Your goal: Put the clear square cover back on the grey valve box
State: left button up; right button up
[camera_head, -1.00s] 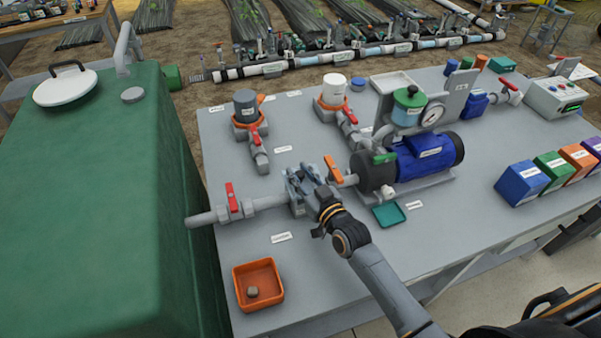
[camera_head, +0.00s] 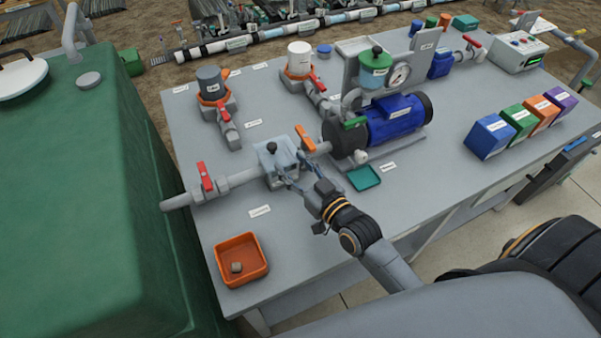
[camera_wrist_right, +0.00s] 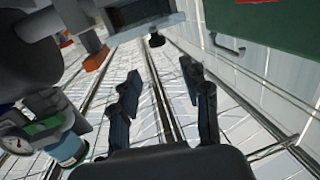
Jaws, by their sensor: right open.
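The grey valve box (camera_head: 280,178) sits in the pipe line on the grey bench, between the red-handled and orange-handled valves. The clear square cover (camera_head: 285,155) appears to lie on top of it, with a black knob (camera_head: 272,147) standing up. I cannot tell whether it is fully seated. My right gripper (camera_head: 290,178) is just to the right of the box, fingers apart. In the right wrist view my right gripper (camera_wrist_right: 162,80) is open with nothing between its fingers; the box (camera_wrist_right: 143,14) and the knob (camera_wrist_right: 157,40) show beyond the fingertips. My left gripper is not in view.
An orange tray (camera_head: 240,260) with a small grey piece stands at the front left. A blue pump (camera_head: 395,120) and a small teal tray (camera_head: 363,178) are to the right of the box. A large green tank (camera_head: 80,200) stands left of the bench.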

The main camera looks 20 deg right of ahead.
jog(key=shift+v, duration=1.3)
jog(key=shift+c, duration=0.8)
